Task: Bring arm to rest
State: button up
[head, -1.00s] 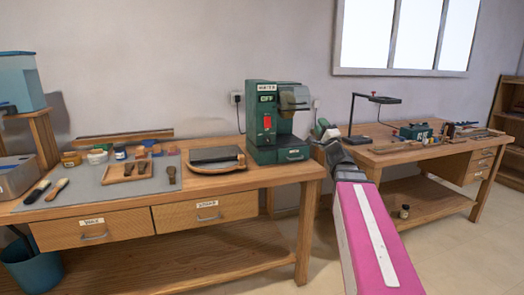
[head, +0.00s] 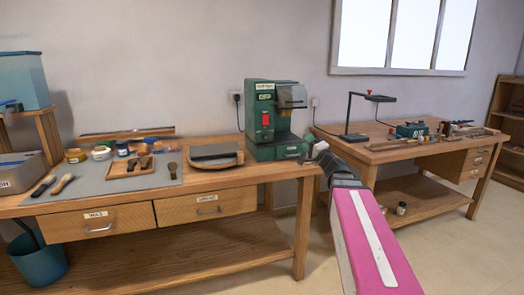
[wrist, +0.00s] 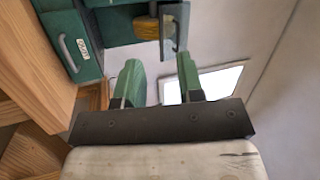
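My gripper (wrist: 160,75) shows its two green fingers spread apart in the wrist view, with nothing between them. In the head view my gripper (head: 318,150) is small, at the end of my pink arm, in front of the right end of the left workbench (head: 285,172). It appears close to the right side of the green machine (head: 263,125) there; the exact gap is unclear. The machine's drawer (wrist: 72,47) shows at upper left in the wrist view, apart from the fingers.
The left workbench carries a grey mat (head: 90,183) with brushes, jars and a wooden tray (head: 137,167). A second workbench (head: 400,151) with a black stand (head: 350,125) is at right, behind my arm. Open floor (head: 445,245) lies at lower right.

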jog(key=s+a+f+n+g+h, duration=0.1)
jog(key=s+a+f+n+g, duration=0.2)
jog(key=f, duration=0.5)
jog(key=s+a+f+n+g, duration=0.2)
jog(key=f+g, duration=0.2)
jog(key=f, duration=0.3)
jog(key=s+a+f+n+g+h, duration=0.1)
jog(key=s+a+f+n+g, duration=0.2)
jog(key=f, duration=0.5)
jog(key=s+d+f+g+h, duration=0.4)
jog(key=s+f, duration=0.2)
jog(key=f, duration=0.2)
jog(key=s+d+f+n+g+h, duration=0.1)
jog(key=s+d+f+g+h, duration=0.3)
jog(key=s+f, duration=0.3)
notch_tip(320, 180, down, 2)
jog(key=shift+d+f+h, duration=0.15)
jog(key=shift+d+h, duration=0.05)
jog(key=shift+h, duration=0.5)
jog(key=shift+w, duration=0.1)
